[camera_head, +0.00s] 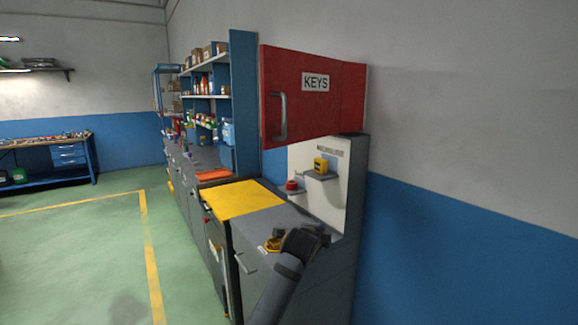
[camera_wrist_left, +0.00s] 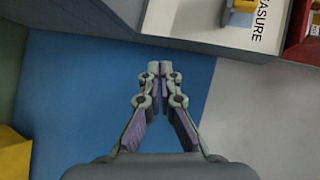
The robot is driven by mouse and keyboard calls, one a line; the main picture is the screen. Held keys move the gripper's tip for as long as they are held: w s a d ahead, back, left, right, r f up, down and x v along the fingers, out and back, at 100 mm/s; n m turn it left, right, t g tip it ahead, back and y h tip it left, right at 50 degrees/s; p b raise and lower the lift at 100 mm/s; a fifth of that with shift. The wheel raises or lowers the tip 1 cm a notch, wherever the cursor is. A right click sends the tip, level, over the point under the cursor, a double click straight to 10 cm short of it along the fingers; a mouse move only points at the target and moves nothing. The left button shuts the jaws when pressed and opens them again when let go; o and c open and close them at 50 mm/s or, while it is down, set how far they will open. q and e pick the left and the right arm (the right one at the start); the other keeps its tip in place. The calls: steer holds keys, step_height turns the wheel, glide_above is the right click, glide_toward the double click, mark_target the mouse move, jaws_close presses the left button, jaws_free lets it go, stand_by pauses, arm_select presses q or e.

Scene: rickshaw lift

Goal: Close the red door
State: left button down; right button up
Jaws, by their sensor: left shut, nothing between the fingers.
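The red door (camera_head: 300,105) has a white KEYS label and a grey vertical handle (camera_head: 280,116). It hangs at upper middle in the head view and appears swung open, standing out from its red cabinet (camera_head: 353,95) on the wall. Its inner side and the cabinet's inside are hidden. My left gripper (camera_head: 318,236) is below the door, over the near end of the grey workbench, apart from the door. In the left wrist view the left gripper (camera_wrist_left: 160,68) has its fingers together and empty. The door does not show there. My right gripper is not seen.
The grey workbench (camera_head: 265,224) has a yellow mat (camera_head: 243,199) and a small yellow object by my gripper. A white panel (camera_head: 340,195) behind it carries small shelves with a red and a yellow item. Shelving (camera_head: 243,105) stands beyond the door. Open green floor (camera_head: 90,270) lies left.

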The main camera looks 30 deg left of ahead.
arm_select(q)
steer(key=s+d+r+m+t+y+b, duration=0.1)
steer(key=s+r+m+t+b, duration=0.15)
steer(key=s+r, duration=0.8)
steer(key=s+d+r+m+t+y+b, duration=0.1)
steer(key=s+r+m+t, duration=0.2)
steer(key=s+r, duration=0.75)
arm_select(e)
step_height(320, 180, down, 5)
arm_select(q)
steer(key=w+a+r+p, duration=0.2)
steer(key=w+a+p, duration=0.1)
steer(key=w+p, duration=0.3)
steer(key=w+a+r+p, duration=0.3)
steer(key=w+p, duration=0.3)
steer(key=p, duration=0.2)
steer(key=shift+a+r, duration=0.3)
steer(key=shift+a, duration=0.1)
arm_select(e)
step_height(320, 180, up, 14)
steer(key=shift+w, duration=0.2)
arm_select(q)
steer(key=shift+w, duration=0.15)
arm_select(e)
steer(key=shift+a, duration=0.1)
arm_select(q)
steer(key=shift+a+n+g, duration=0.1)
steer(key=shift+n+g, duration=0.15)
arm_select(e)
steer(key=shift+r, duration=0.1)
